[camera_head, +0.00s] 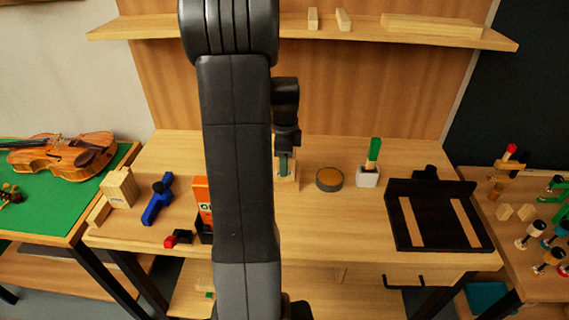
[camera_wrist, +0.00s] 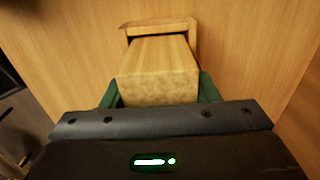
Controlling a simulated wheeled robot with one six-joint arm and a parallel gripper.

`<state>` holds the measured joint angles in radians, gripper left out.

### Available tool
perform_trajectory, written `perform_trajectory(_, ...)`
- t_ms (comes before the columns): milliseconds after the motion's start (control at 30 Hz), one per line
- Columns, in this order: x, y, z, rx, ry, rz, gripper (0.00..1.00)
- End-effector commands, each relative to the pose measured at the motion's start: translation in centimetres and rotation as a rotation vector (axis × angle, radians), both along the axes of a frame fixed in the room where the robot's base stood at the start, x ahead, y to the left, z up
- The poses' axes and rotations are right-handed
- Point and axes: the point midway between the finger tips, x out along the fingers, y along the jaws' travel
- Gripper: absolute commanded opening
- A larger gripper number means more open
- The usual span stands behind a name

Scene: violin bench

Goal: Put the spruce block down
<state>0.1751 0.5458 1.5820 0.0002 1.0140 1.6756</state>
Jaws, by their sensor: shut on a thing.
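The spruce block (camera_wrist: 157,70) is a pale wooden block. In the wrist view it sits between the green finger pads of my gripper (camera_wrist: 160,92), which is shut on it. In the head view my gripper (camera_head: 286,165) is over the middle of the bench top (camera_head: 330,225), and only a small part of the pale wood shows around its fingertips. A second pale wooden piece (camera_wrist: 160,25) shows just beyond the block in the wrist view, with a dark gap along its edge. I cannot tell whether the block touches the bench or that piece.
A round tin (camera_head: 329,180) and a white cup (camera_head: 367,177) with a green-handled tool stand right of my gripper. A black rack (camera_head: 435,218) is farther right. An orange box (camera_head: 202,200), blue tool (camera_head: 157,202) and wooden block (camera_head: 120,188) are left. The front middle is clear.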

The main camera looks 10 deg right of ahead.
Motion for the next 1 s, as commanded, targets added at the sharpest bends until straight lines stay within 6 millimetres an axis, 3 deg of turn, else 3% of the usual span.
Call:
perform_trajectory(100, -0.1, 0.0, -1.3, 0.001, 0.002, 0.0, 0.28)
perform_trajectory(500, 0.0, 0.0, -1.8, 0.0, -0.001, 0.0, 0.28)
perform_trajectory(533, 0.0, 0.0, -1.7, 0.0, -0.001, 0.0, 0.6)
perform_trajectory(600, 0.0, 0.0, -1.7, 0.0, -0.001, 0.0, 0.74)
perform_trajectory(1000, 0.0, 0.0, -1.0, -0.001, -0.002, 0.0, 0.76)
